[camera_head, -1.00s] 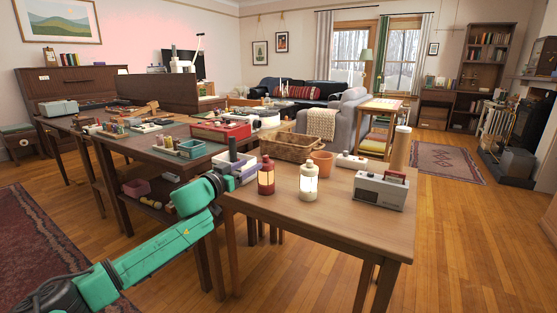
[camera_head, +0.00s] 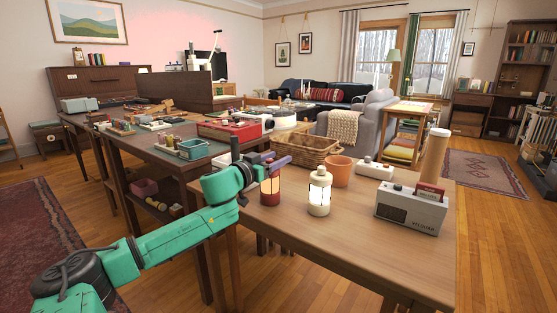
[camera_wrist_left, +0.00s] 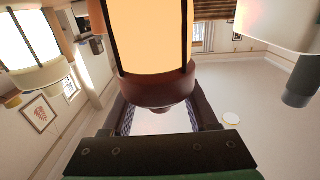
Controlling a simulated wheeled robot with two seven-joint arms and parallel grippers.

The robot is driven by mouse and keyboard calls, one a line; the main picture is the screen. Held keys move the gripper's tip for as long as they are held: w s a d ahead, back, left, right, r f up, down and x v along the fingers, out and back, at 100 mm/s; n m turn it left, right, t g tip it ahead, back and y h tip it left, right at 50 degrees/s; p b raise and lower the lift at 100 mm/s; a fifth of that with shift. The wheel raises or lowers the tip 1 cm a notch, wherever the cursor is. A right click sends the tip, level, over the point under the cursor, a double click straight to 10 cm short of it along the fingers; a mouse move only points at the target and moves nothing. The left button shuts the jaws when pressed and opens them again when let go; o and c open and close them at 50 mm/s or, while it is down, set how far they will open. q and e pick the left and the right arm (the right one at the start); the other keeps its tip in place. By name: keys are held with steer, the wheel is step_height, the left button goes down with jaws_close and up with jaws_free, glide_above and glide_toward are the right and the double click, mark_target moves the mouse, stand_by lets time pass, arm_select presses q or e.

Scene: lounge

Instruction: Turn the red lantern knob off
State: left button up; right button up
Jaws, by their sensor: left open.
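The red lantern (camera_head: 270,192) stands upright on the near wooden table, its panes glowing. In the left wrist view the red lantern (camera_wrist_left: 152,86) shows large and upside down, its dark red cap toward the jaws. My left gripper (camera_head: 277,163) is at the lantern's top and partly covers it. In the wrist view the open fingers (camera_wrist_left: 158,119) lie on either side of the small rounded piece at the cap's end; I cannot tell whether they touch it. The knob is not clearly distinguishable. My right gripper is not in view.
A lit cream lantern (camera_head: 319,195) stands close to the right of the red one. Behind are a terracotta pot (camera_head: 339,172) and a wicker basket (camera_head: 304,152). A grey radio (camera_head: 411,210) stands farther right. The table's front (camera_head: 375,255) is clear.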

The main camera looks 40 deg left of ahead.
arm_select(q)
jaws_close()
